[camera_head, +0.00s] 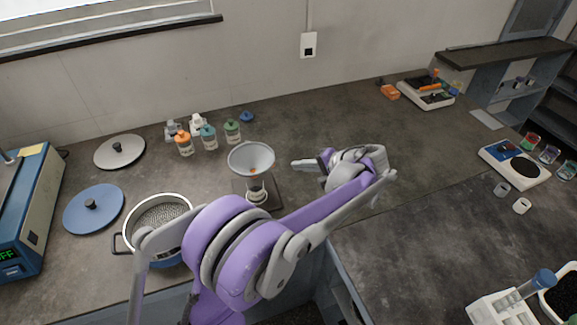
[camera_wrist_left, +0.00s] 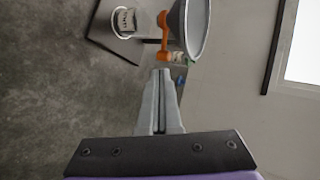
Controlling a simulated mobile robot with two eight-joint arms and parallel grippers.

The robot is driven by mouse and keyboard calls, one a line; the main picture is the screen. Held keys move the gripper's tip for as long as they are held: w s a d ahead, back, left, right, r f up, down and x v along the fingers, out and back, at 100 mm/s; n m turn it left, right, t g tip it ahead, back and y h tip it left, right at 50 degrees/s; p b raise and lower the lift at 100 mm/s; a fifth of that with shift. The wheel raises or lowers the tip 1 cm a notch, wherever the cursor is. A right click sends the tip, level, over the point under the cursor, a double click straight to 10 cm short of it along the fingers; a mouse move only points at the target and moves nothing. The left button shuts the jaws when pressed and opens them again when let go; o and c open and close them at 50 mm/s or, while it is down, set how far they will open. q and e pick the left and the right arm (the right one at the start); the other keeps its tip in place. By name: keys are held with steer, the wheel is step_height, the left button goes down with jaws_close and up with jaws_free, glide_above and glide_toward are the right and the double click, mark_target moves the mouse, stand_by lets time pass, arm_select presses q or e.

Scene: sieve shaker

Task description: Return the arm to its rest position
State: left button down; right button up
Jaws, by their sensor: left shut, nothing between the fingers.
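My left arm, purple and grey, reaches across the bench in the head view from the lower left. Its gripper (camera_head: 305,164) is just right of the funnel, above the bench top, with its fingers pointing left. In the left wrist view the two grey fingers (camera_wrist_left: 161,75) lie together, shut with nothing between them. The grey funnel (camera_head: 252,158) stands over a small dark base; it also shows in the left wrist view (camera_wrist_left: 196,25), apart from the fingertips. An orange clamp (camera_wrist_left: 164,38) is beside the funnel there. My right gripper does not show.
A sieve pan (camera_head: 160,213) is partly behind my arm. Several capped bottles (camera_head: 208,137) stand behind the funnel. A blue lid (camera_head: 94,209) and a grey lid (camera_head: 119,151) lie at left. A scale (camera_head: 515,164) is at right. The bench behind my gripper is clear.

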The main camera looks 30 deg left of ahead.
arm_select(q)
steer(key=shift+v, duration=1.65)
steer(key=s+d+f+t+h, duration=0.1)
steer(key=s+h, duration=0.3)
steer(key=s, duration=0.5)
steer(key=s+d+f+t+h, duration=0.2)
steer(key=s+f+h, duration=0.1)
steer(key=s, duration=0.5)
steer(key=s+d+f+n+t+h, duration=0.1)
steer(key=s+f+h, duration=0.3)
steer(key=s, duration=0.5)
steer(key=shift+s+d+h, duration=0.3)
steer(key=shift+s+d, duration=0.05)
steer(key=shift+d, duration=0.45)
